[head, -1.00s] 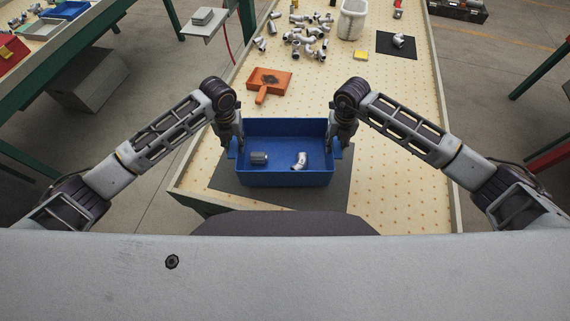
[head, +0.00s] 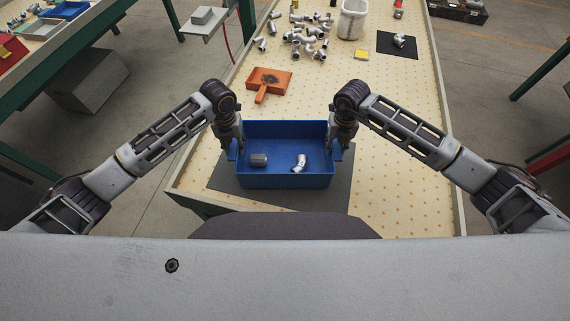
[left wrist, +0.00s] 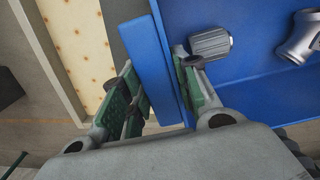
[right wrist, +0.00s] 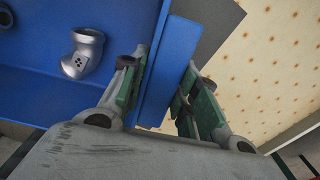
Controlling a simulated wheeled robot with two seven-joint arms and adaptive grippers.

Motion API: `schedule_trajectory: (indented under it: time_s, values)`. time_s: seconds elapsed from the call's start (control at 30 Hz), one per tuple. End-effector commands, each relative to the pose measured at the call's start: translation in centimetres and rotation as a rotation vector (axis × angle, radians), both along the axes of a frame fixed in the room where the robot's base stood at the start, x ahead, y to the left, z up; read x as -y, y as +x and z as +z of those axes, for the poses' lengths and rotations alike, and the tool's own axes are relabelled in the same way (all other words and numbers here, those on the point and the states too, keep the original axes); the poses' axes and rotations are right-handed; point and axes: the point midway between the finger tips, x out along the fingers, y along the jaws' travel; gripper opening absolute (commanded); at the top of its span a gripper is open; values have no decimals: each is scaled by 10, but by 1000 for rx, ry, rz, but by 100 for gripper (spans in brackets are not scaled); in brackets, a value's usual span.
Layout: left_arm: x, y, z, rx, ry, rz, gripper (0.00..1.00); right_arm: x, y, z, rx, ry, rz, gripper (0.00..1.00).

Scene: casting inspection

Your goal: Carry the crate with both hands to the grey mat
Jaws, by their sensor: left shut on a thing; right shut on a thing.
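The blue crate (head: 286,181) is in the middle of the head view, over the dark grey mat (head: 342,194) at the table's near end. The mat shows around its sides; I cannot tell whether the crate touches it. A grey ribbed fitting (head: 259,159) and a silver elbow fitting (head: 299,163) lie in the crate. My left gripper (head: 236,149) is shut on the crate's left wall; the wall (left wrist: 150,60) is between its fingers in the left wrist view. My right gripper (head: 337,149) is shut on the right wall (right wrist: 165,75), seen in the right wrist view.
An orange tray with a handle (head: 268,80) lies beyond the crate. Several pipe fittings (head: 305,38), a white bin (head: 352,20), a yellow block (head: 361,55) and a black mat with a fitting (head: 398,44) are farther back. The perforated tabletop (head: 405,165) is clear right of the crate.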

Motion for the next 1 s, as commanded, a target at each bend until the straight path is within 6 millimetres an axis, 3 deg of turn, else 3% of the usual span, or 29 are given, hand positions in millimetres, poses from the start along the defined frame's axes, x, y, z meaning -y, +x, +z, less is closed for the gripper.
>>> schedule_trajectory:
  time_s: [0.63,0.67,0.7,0.83,1.0]
  values:
    - [-3,1,-12,1,7,4,0,3,1,-12,1,-7,-4,0]
    - [-4,0,-13,-1,8,4,32,4,0,-13,-1,-8,-4,32]
    - [-3,0,-12,-1,7,4,37,4,0,-12,-1,-8,-4,37]
    - [-2,0,-12,-1,5,3,52,3,0,-12,-1,-6,-3,52]
    - [-1,0,-12,0,3,1,52,1,0,-12,0,-3,-2,52]
